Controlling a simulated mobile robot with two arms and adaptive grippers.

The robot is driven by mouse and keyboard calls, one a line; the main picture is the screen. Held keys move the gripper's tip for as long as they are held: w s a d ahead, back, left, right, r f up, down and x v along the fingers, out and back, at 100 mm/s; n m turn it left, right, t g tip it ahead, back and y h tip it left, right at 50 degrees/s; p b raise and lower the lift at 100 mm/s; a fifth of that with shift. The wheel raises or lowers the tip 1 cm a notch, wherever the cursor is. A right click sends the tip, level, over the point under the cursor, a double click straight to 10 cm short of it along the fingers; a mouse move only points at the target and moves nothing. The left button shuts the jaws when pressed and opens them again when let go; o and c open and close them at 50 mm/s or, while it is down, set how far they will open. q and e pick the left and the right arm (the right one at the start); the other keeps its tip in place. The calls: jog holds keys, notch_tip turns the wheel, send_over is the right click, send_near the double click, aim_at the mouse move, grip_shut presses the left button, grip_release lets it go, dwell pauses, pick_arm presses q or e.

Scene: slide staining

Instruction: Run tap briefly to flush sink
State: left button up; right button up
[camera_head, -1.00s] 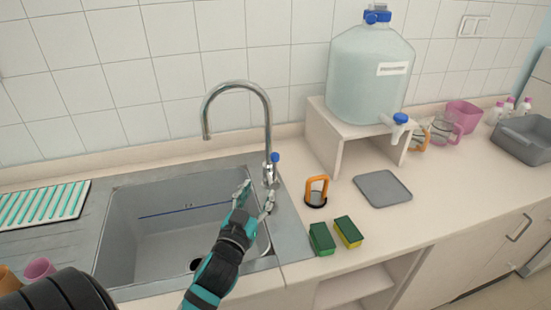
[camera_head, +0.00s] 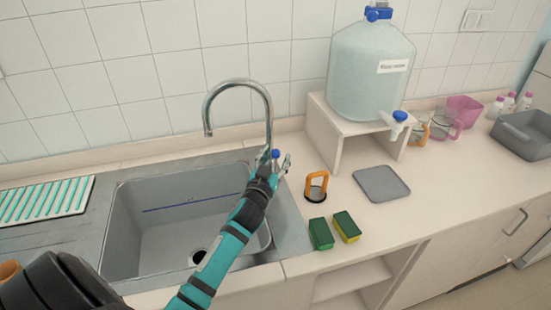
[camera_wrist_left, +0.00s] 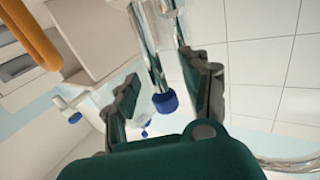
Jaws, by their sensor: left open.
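The chrome tap (camera_head: 268,112) with its high curved spout stands behind the right part of the grey sink (camera_head: 140,235). Its blue-tipped handle (camera_head: 276,154) is at the tap's base. My left gripper (camera_head: 275,162) is at the tap base, partly hiding it, with its fingers around the handle area. In the left wrist view the open fingers (camera_wrist_left: 165,95) stand on either side of the tap body, and the blue tip (camera_wrist_left: 165,102) lies between them. I cannot tell whether a finger touches it. No water stream shows under the spout. My right gripper is not in view.
An orange-handled item (camera_head: 316,186), two sponges (camera_head: 321,234) and a grey tray (camera_head: 381,183) lie right of the sink. A large water bottle (camera_head: 368,80) stands on a white stand (camera_head: 325,125). A striped drying mat (camera_head: 45,200) is on the left.

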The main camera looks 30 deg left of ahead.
pick_arm(q)
grip_shut()
jog(key=shift+w+f, duration=0.2)
jog(key=shift+f, duration=0.05)
dwell(0.5)
